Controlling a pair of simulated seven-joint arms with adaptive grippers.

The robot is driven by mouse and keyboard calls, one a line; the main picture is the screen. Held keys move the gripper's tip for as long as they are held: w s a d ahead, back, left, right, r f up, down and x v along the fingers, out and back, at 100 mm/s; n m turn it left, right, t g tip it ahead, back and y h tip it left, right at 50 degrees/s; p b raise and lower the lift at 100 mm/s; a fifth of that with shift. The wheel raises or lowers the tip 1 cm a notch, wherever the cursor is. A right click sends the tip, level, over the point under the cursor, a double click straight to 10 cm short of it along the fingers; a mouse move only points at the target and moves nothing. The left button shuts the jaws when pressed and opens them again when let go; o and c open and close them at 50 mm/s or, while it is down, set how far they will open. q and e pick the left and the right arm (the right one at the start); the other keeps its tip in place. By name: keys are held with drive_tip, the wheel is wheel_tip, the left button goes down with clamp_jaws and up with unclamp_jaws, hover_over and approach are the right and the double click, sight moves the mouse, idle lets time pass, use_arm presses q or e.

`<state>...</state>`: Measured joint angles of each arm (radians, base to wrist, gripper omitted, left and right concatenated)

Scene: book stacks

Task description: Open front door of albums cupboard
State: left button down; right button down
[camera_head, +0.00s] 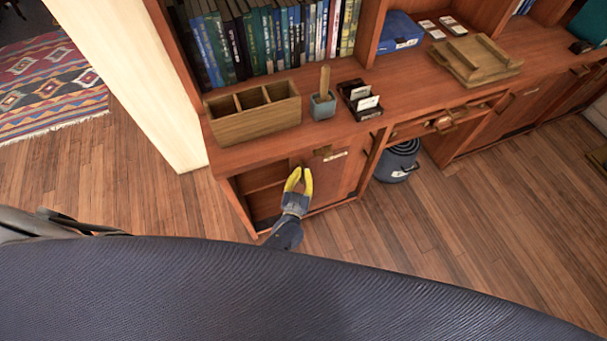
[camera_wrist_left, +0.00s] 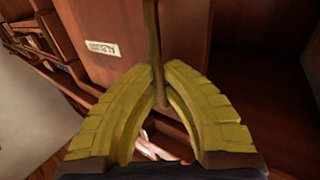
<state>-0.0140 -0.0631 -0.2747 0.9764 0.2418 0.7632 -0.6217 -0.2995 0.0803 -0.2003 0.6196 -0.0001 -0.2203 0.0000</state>
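The albums cupboard (camera_head: 240,207) is low in the shelf unit, left of centre in the head view. Its left part is open and shows a dark inside with a shelf. The front door (camera_head: 346,176), a reddish-brown wooden panel with a pale label, covers the right part. In the left wrist view the door (camera_wrist_left: 97,20) and its label (camera_wrist_left: 102,48) show upside down. My left gripper (camera_head: 301,170) is at the door's left edge. Its yellow fingertips (camera_wrist_left: 158,70) close on both sides of a narrow upright strip, seemingly that edge. My right gripper is not in view.
On the counter above stand a wooden compartment box (camera_head: 252,115), a small grey pot (camera_head: 322,106) and a black card holder (camera_head: 361,100). A dark bin (camera_head: 397,163) stands right of the cupboard. A pale wall end (camera_head: 150,90) is to the left. The floor in front is clear.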

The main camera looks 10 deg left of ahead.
use_arm(q)
drive_tip(key=shift+s+d, duration=0.15)
drive_tip(key=shift+d, duration=0.05)
drive_tip(key=c, duration=1.5)
unclamp_jaws()
drive_tip(key=shift+a, duration=0.15)
drive_tip(key=s, duration=1.2)
drive_tip(key=s+f+m+g+h, duration=0.1)
drive_tip(key=s+f+g, duration=0.3)
drive_tip(key=s+f, duration=0.5)
drive_tip(key=s+f+m+g+h, duration=0.1)
drive_tip(key=s+f+g, duration=0.35)
drive_tip(key=f, duration=0.85)
drive_tip(key=s+a+f+g, duration=0.2)
drive_tip(key=s+a+f, duration=0.1)
drive_tip(key=s, duration=0.5)
drive_tip(key=s+a+f+m+g+y, duration=0.1)
drive_tip(key=s+a+f+g, duration=0.2)
drive_tip(key=s+a, duration=0.3)
drive_tip(key=s+a+f+g+y, duration=0.1)
drive_tip(key=s+a+f+g, duration=0.2)
drive_tip(key=s, duration=0.7)
wheel_tip(320, 180, down, 2)
drive_tip(key=shift+s+a+f+m, duration=0.3)
drive_tip(key=shift+s+a, duration=0.1)
drive_tip(key=shift+a, duration=0.85)
